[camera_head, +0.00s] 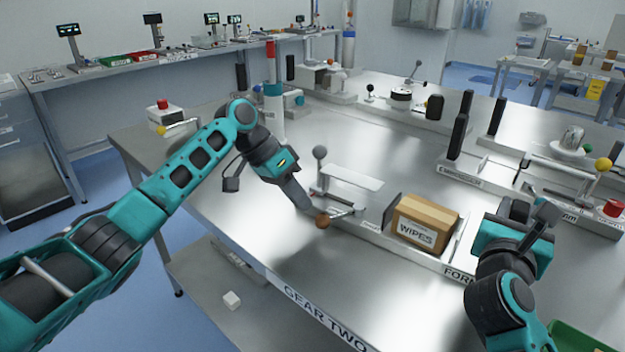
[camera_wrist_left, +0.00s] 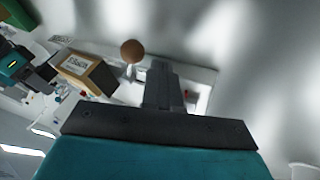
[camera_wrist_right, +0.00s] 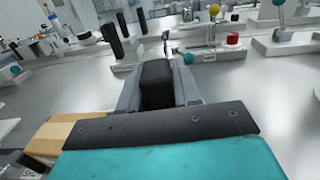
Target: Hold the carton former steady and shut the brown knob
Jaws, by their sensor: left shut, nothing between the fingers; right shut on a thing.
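The carton former is a low pale base (camera_head: 375,238) lettered "FORM", carrying a brown carton marked "WIPES" (camera_head: 415,234). The brown knob (camera_head: 323,221) is a small ball on a lever at the former's left end. My left gripper (camera_head: 306,206) is shut and empty, its fingertips close beside the knob. In the left wrist view the knob (camera_wrist_left: 133,50) shows just left of the fingers (camera_wrist_left: 160,75); I cannot tell whether they touch. My right gripper (camera_wrist_right: 157,80) is shut on a dark upright block (camera_wrist_right: 157,84) beside the carton (camera_wrist_right: 55,133). The block's base is hidden.
A lever with a grey ball (camera_head: 320,152) stands behind the knob. Other stations with black posts (camera_head: 458,136), a yellow ball (camera_head: 603,164) and a red button (camera_head: 613,208) lie behind and right. The front left of the steel table (camera_head: 240,200) is clear.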

